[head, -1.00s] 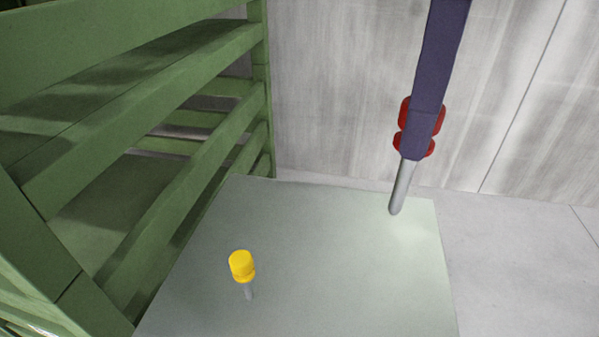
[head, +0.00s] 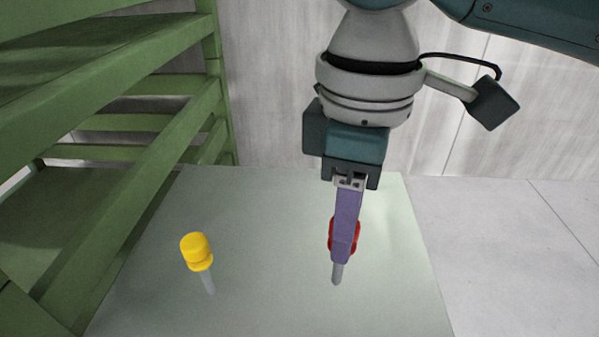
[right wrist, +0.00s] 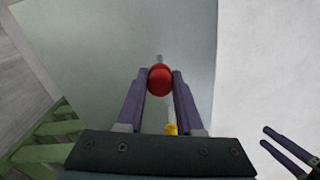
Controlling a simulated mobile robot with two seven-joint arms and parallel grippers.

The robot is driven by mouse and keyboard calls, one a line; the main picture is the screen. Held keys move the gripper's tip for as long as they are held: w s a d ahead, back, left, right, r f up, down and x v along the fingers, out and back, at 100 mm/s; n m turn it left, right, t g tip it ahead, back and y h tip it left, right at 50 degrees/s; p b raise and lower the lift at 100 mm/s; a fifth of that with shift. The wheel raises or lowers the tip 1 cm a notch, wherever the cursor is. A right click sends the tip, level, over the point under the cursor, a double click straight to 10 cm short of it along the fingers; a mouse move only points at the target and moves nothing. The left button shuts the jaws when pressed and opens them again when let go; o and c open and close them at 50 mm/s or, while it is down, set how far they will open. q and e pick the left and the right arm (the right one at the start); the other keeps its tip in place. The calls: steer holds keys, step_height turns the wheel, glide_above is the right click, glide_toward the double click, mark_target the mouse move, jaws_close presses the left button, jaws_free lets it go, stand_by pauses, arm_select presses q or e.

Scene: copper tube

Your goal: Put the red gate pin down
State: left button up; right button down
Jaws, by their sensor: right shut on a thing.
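The red gate pin has a red head (head: 354,237) and a grey metal shank pointing down over the pale grey-green plate (head: 270,215). My right gripper (head: 345,245) is shut on its head; the purple fingers partly hide it in the head view. In the right wrist view the round red head (right wrist: 160,80) sits between the fingertips. I cannot tell whether the shank tip touches the plate. My left gripper (right wrist: 272,137) shows only at the lower right of the right wrist view, its two fingers apart with nothing seen between them.
A green slatted frame (head: 165,160) borders the plate's left side. A pale wall (head: 265,90) stands behind. The plate's right part is clear.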

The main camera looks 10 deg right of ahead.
mark_target(338, 271)
step_height(338, 271, down, 4)
steer(key=shift+r+b, duration=0.1)
steer(key=shift+b, duration=0.5)
steer(key=c, duration=0.6)
jaws_free()
steer(key=shift+o, duration=0.2)
